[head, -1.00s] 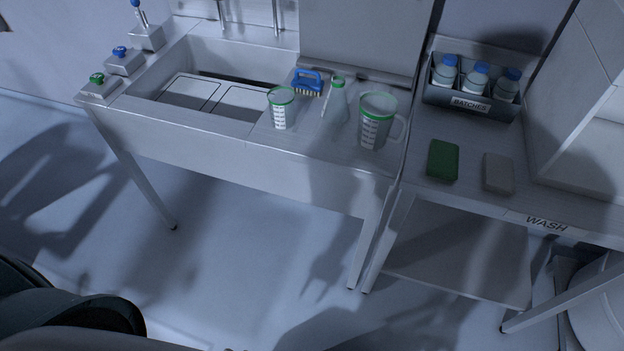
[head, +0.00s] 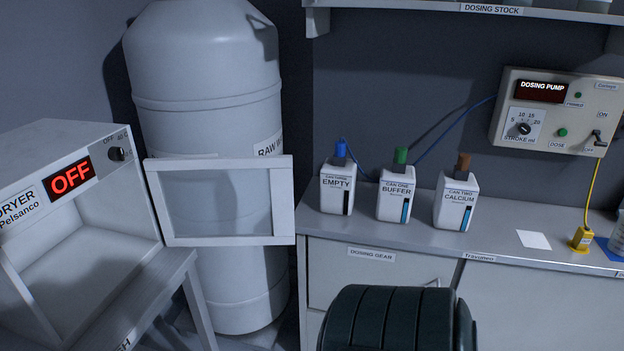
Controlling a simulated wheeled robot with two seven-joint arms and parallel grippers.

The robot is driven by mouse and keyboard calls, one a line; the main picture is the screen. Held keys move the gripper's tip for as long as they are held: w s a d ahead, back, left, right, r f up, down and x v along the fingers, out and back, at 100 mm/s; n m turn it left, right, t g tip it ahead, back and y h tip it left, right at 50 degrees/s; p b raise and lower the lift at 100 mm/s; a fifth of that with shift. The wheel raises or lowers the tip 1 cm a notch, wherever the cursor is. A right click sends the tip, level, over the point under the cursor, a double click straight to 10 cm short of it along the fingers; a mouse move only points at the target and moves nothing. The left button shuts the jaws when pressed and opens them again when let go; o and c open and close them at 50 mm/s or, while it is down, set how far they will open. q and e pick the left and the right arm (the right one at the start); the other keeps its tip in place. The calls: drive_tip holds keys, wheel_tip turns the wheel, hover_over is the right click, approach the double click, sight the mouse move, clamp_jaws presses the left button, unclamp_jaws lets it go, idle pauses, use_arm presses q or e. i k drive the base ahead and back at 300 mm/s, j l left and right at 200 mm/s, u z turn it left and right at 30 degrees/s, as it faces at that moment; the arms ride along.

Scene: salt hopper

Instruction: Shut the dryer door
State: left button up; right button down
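The dryer (head: 97,183) stands at the left on a metal table, its red display reading OFF. Its door (head: 284,201), a pale frame around a clear pane, stands wide open, swung out to the right from the dryer's right front edge. The dryer's inside looks empty where I can see it. Neither of my grippers is in view.
A large white tank (head: 205,75) stands behind the open door. To the right is a counter (head: 385,226) with three cans, EMPTY (head: 336,189), BUFFER (head: 395,199) and CALCIUM (head: 455,208). A dosing pump panel (head: 550,115) hangs on the wall.

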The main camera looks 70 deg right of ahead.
sight(280, 166)
drive_tip(key=i+l+z, duration=0.15)
drive_tip(key=z, duration=0.2)
drive_tip(key=i+l+z, duration=0.25)
drive_tip(key=z, duration=0.15)
drive_tip(key=i+l+z, duration=0.2)
drive_tip(key=z, duration=0.15)
